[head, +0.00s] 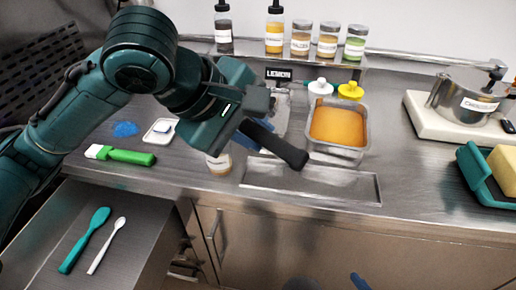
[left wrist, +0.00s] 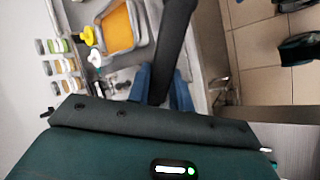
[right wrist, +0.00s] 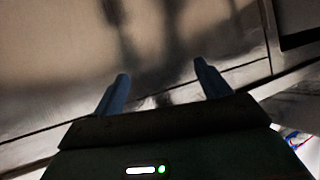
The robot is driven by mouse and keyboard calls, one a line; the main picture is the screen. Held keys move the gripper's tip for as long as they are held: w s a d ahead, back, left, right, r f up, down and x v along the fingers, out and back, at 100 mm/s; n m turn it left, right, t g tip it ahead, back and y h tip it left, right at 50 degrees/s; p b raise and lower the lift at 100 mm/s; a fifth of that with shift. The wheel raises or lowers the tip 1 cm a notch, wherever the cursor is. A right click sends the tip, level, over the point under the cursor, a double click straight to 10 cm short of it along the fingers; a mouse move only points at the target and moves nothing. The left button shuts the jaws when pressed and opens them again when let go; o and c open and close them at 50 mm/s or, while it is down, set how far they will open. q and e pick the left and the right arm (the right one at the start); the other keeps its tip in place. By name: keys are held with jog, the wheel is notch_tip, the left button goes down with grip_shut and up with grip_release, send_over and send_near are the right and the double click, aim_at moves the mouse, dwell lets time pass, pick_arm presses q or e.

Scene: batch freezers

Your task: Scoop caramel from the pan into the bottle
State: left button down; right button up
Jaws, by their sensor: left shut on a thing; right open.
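The pan (head: 336,154), a rectangular metal container of orange caramel (head: 338,125), stands on the steel counter; it also shows in the left wrist view (left wrist: 137,45). My left gripper (left wrist: 160,90) is shut on a thick black handle (head: 283,148), held above the counter left of the pan. The tool's other end is hidden, so I cannot tell its kind. A small container with a pale label (head: 218,164) stands partly hidden below my left gripper; I cannot tell whether it is the bottle. My right gripper (right wrist: 160,85) is open and empty, low before the cabinet front.
Several bottles and jars (head: 300,38) line the back shelf. A green-handled brush (head: 128,156) and a small white dish (head: 159,132) lie at left. A pot (head: 463,98) stands on a scale at right.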

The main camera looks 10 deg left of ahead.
pick_arm(q)
jog(key=t+b, duration=0.1)
jog(key=f+h+b, duration=0.1)
jog(key=b, duration=0.1)
jog(key=t+h+b, duration=0.1)
jog(key=shift+s+a+f+t+b, duration=0.25)
jog(key=shift+s+f+t+b, duration=0.05)
jog(key=shift+f, duration=0.1)
jog(key=t+h+b, duration=0.1)
jog(key=t+b, duration=0.1)
jog(key=b, duration=0.3)
jog(key=t+h+b, duration=0.1)
jog(key=h+b, duration=0.1)
jog(key=b, duration=0.4)
jog(key=shift+s+a+m+t, duration=0.1)
jog(key=shift+s+m+t, duration=0.1)
jog(key=shift+m+t, duration=0.2)
pick_arm(e)
notch_tip(320, 180, down, 8)
jog(key=n+t, duration=0.1)
jog(key=t, duration=0.1)
jog(key=shift+r, duration=0.25)
jog(key=shift+w+r, duration=0.1)
jog(key=shift+r, duration=0.05)
jog(key=shift+s, duration=0.2)
